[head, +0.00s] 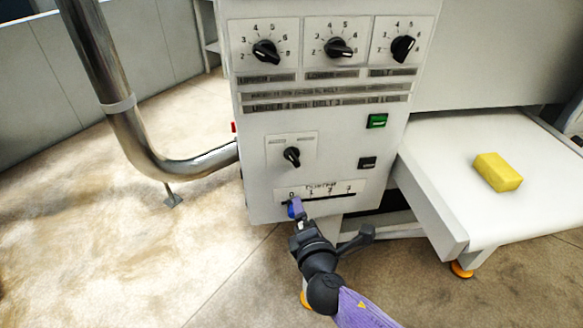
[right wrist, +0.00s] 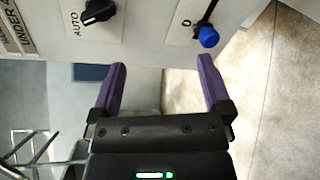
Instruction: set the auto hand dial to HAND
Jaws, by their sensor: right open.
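The auto hand dial (head: 292,157) is a black knob on a small white plate on the machine's front panel. Its bar slants from upper left to lower right, with the upper end toward the left label. In the right wrist view the dial (right wrist: 98,12) shows at the top edge beside the word AUTO; the HAND label is out of that view. My right gripper (head: 297,209) is below the dial, in front of the slider strip. Its purple fingers (right wrist: 162,82) are apart with nothing between them. My left gripper is not in view.
A blue slider knob (right wrist: 208,37) sits at 0, close to my right gripper's fingers. Three larger dials (head: 340,48) are above, and a green button (head: 377,121) is at right. A bent metal pipe (head: 150,150) stands left. A yellow block (head: 498,172) lies on the white table (head: 440,150).

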